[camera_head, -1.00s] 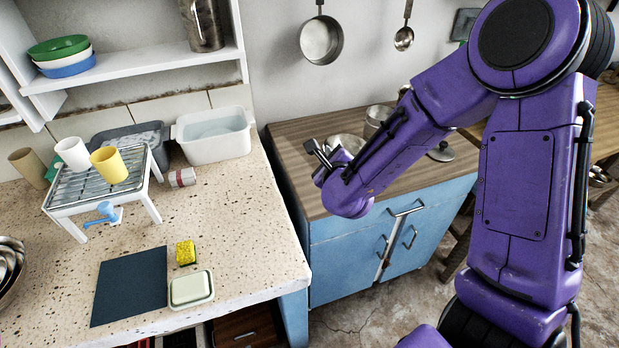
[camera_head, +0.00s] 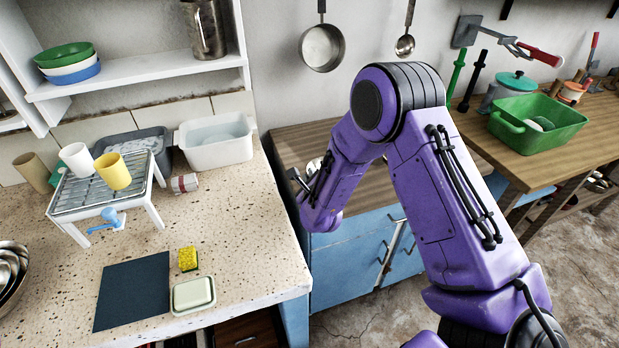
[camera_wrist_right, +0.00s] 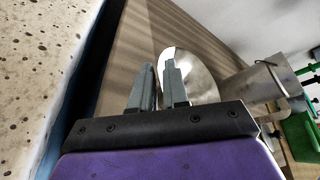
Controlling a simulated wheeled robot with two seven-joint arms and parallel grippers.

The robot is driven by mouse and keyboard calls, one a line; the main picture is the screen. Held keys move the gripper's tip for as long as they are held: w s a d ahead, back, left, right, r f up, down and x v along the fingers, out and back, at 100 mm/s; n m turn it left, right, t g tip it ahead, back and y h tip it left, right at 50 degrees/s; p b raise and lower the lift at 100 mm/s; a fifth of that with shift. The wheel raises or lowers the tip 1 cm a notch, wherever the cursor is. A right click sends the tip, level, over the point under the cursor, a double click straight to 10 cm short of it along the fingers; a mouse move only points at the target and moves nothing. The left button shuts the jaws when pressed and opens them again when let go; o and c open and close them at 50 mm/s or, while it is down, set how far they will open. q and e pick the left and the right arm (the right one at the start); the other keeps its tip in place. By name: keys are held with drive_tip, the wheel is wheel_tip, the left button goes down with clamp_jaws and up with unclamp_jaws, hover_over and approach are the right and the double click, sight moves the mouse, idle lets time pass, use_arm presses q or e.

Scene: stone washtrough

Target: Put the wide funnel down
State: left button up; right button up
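My right gripper (camera_head: 302,182) hangs over the left end of the wooden top of the blue cabinet. Behind the fingertips is a round, shiny metal piece (camera_wrist_right: 196,72), wide and bowl- or funnel-shaped; I cannot tell which. In the head view only a sliver of it (camera_head: 314,166) shows beside my right arm. A small light-blue, funnel-like piece (camera_head: 110,216) is at the wire rack's front on the stone counter. My left gripper is not in view.
A metal pot (camera_wrist_right: 250,85) stands beyond the round piece. The stone counter (camera_head: 235,250) holds a wire rack (camera_head: 75,195) with cups, a white basin (camera_head: 215,150), a yellow sponge (camera_head: 188,258), a soap dish (camera_head: 193,295) and a dark mat (camera_head: 132,290).

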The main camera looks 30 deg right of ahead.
drive_tip(key=shift+o, duration=1.3)
drive_tip(key=shift+r, duration=0.1)
drive_tip(key=shift+s+a, duration=0.15)
drive_tip(key=shift+s, duration=0.1)
drive_tip(key=b+v, duration=0.2)
drive_tip(key=v, duration=0.9)
drive_tip(key=shift+s, duration=0.25)
drive_tip(key=shift+r, duration=0.1)
